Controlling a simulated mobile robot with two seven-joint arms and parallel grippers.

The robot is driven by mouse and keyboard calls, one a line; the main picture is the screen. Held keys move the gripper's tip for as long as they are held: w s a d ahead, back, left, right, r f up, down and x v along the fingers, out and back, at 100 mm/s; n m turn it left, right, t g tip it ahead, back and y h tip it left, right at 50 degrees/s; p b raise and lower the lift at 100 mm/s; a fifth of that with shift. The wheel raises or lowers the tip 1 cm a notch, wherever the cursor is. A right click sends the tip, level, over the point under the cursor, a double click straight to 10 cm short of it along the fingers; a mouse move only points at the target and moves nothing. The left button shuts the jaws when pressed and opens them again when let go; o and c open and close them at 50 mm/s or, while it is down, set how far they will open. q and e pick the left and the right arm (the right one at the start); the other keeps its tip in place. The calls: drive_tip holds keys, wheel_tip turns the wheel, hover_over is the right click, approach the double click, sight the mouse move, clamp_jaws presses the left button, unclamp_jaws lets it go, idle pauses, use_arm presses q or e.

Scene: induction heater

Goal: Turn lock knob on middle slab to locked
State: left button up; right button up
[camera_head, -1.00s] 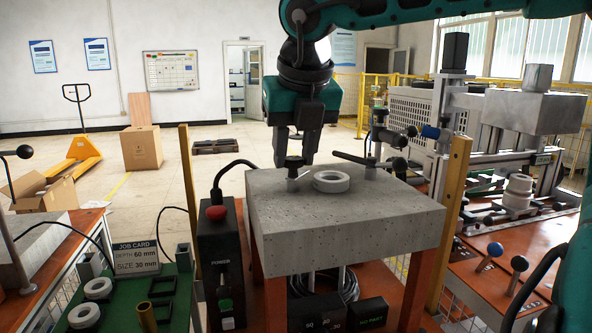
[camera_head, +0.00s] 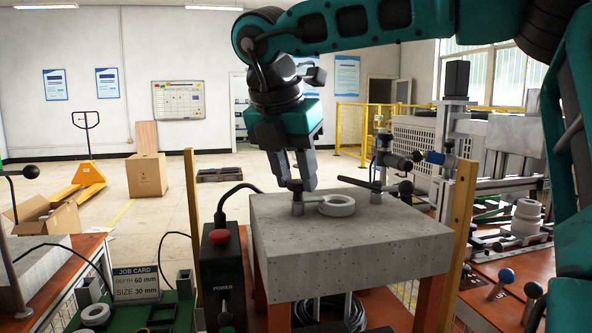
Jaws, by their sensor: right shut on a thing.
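The middle slab (camera_head: 350,262) is a grey, speckled concrete block on orange legs in the centre of the head view. A dark lock knob (camera_head: 297,197) stands on a metal post near the slab's back left, just left of a white ring (camera_head: 337,205). My right gripper (camera_head: 299,184) reaches down to this knob and is shut on it, its fingers tilted. The fingers hide part of the knob's top, so its exact angle is unclear. A second knob with a long dark lever (camera_head: 355,183) stands at the slab's back right. My left gripper is not in view.
A black power box (camera_head: 222,280) with a red button (camera_head: 219,237) stands left of the slab. Yellow posts (camera_head: 460,230) flank the slab. A green tray with a job card (camera_head: 136,284) lies at lower left. Machinery with ball-topped levers (camera_head: 506,276) fills the right.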

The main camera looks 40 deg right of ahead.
drive_tip(key=shift+m, duration=0.3)
idle(0.4)
drive_tip(key=o, duration=1)
drive_tip(key=shift+o, duration=0.2)
use_arm(q)
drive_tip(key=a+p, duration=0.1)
drive_tip(key=p, duration=0.1)
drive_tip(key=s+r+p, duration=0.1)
drive_tip(key=p, duration=0.1)
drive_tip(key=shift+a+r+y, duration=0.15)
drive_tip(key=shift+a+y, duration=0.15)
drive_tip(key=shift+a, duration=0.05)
use_arm(e)
drive_tip(key=v, duration=1.3)
drive_tip(key=shift+w, duration=0.1)
